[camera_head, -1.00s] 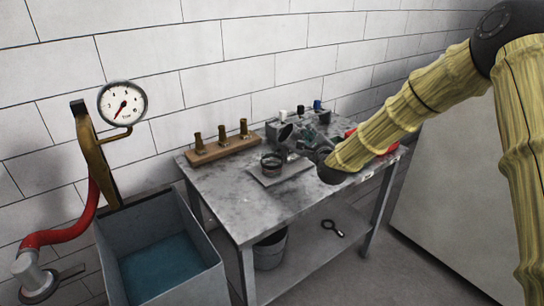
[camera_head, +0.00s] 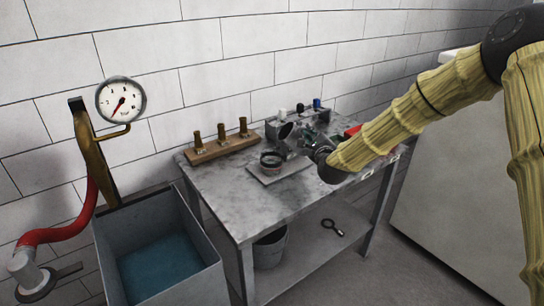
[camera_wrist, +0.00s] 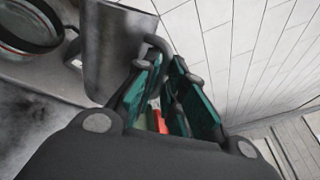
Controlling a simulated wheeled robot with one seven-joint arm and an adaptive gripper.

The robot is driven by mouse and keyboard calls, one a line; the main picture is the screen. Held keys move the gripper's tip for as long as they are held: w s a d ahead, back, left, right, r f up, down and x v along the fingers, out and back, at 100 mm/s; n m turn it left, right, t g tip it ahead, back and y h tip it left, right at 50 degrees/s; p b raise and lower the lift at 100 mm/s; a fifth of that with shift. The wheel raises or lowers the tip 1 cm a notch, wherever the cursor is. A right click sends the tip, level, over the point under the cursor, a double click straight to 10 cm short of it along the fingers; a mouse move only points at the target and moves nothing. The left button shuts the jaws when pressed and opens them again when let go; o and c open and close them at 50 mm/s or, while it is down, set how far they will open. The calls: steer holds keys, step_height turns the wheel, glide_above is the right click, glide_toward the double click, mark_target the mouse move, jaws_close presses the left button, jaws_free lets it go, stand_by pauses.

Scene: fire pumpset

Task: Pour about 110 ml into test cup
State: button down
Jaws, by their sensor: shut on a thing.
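The test cup (camera_head: 271,161), a dark, round, open cup, stands upright on a flat square plate (camera_head: 290,171) on the metal table. In the wrist view the round rim at upper left (camera_wrist: 58,40) looks like this cup. My gripper (camera_wrist: 165,70) has teal fingers and is shut on the handle of a grey metal jug (camera_wrist: 118,50). In the head view the jug (camera_head: 287,131) is just behind and right of the cup, above it, its dark mouth tilted toward the left. I cannot see any liquid stream or the level in the cup.
A wooden block with several brass fittings (camera_head: 222,146) stands at the table's back left. Small items with white, black and blue tops (camera_head: 300,108) are behind the jug. A water-filled tank (camera_head: 165,265) stands left. The table's front left is clear.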

steer(key=d+f+m+b, duration=0.2)
steer(key=f+m+b, duration=0.1)
steer(key=b, duration=0.3)
steer(key=d+f+m+b, duration=0.2)
steer(key=f+m+b, duration=0.1)
steer(key=b, duration=0.3)
steer(key=w+d+f+m+b, duration=0.1)
steer(key=d+f+m+b, duration=0.1)
steer(key=f+b, duration=0.2)
steer(key=shift+m+t+b, duration=0.3)
steer(key=shift+m+b, duration=0.1)
steer(key=shift+b, duration=0.65)
steer(key=shift+d+f+m+b, duration=0.2)
steer(key=shift+m+b, duration=0.1)
steer(key=shift+b, duration=0.25)
